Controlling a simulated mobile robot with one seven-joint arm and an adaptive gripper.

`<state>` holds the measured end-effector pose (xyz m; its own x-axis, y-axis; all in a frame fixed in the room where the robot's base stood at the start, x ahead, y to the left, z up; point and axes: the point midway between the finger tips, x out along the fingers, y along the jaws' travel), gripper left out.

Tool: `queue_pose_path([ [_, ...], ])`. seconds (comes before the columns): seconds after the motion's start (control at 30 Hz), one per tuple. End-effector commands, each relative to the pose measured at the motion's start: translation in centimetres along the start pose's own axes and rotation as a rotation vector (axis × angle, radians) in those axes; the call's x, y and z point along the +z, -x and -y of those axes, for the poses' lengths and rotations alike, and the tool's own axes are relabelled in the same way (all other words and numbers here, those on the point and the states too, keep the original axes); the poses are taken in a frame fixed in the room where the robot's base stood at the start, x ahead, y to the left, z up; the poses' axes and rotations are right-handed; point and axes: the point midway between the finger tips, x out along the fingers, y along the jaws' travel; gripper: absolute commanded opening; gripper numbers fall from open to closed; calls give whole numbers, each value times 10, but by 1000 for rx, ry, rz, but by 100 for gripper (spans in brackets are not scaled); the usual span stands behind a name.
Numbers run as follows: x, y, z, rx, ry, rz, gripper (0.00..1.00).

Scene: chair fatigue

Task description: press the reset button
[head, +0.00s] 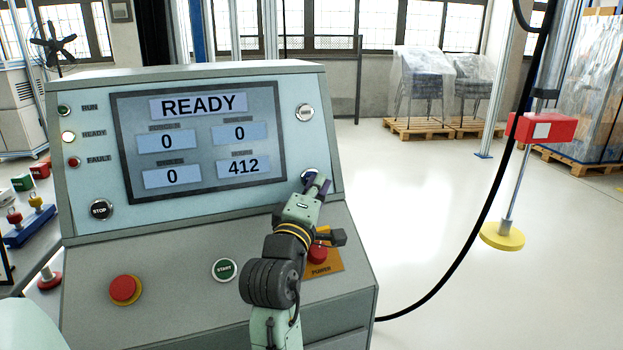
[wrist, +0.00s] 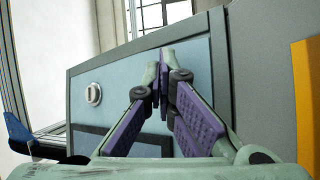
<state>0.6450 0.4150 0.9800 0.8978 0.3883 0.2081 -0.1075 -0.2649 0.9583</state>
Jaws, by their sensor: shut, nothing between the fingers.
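One button (head: 304,112) sits at the upper right; a round button also shows in the wrist view (wrist: 93,94). The other button (head: 307,174) is lower, partly hidden behind my fingertips. Their labels are too small to read, so I cannot tell which is reset. My gripper (head: 318,183) is shut and empty, its tips at the lower button. In the wrist view its fingertips (wrist: 164,60) meet against the pale panel. Whether they touch the button is hidden.
The screen (head: 198,140) reads READY, and the READY lamp (head: 68,136) is lit. A black cable (head: 470,240) hangs at right.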

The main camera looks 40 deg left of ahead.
Motion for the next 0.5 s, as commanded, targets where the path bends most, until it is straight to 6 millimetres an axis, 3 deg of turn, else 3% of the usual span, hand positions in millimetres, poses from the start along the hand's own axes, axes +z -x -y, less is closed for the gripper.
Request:
queue_pose_path([
  [0.5, 7, 12, -7, -2, 0, -1, 0],
])
